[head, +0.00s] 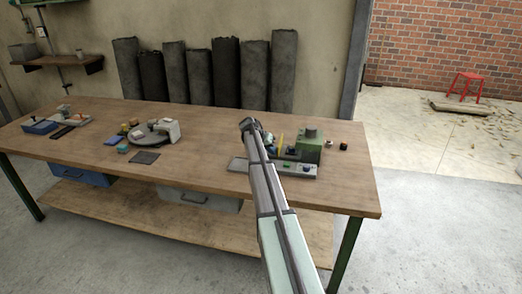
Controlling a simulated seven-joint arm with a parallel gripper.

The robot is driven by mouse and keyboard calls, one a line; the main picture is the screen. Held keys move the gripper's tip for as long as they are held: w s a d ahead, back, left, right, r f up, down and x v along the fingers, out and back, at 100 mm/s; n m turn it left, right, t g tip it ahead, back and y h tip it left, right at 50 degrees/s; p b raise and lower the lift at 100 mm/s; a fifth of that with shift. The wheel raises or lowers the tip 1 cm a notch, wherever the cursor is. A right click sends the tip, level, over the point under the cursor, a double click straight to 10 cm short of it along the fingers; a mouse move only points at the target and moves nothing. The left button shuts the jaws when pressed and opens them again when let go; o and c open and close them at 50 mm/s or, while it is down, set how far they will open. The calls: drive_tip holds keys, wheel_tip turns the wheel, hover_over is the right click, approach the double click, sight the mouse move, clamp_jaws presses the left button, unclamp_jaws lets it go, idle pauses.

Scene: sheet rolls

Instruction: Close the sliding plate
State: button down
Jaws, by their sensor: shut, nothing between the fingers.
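A green machine (309,148) with a round knob on top stands at the right of the wooden workbench. A light grey flat plate (302,170) with small coloured buttons or parts lies along its front; I cannot tell whether this is the sliding plate or how far open it is. My arm crosses in front of this plate and hides part of it. My gripper (249,125) is at the arm's far end, left of and beyond the machine. It is shut and empty, and looks apart from the machine. A yellow piece (281,143) stands between arm and machine.
The workbench (210,160) also bears a round dark turntable (152,137) with a whitish block, a dark square pad (145,157), and a blue tray (40,127) at the left. Several dark rolls (226,75) lean on the wall behind. The bench's right end is mostly clear.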

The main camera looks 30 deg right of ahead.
sight(293, 157)
drive_tip(key=s+d, duration=0.5)
drive_tip(key=shift+s+d, duration=0.25)
drive_tip(key=shift+s, duration=0.1)
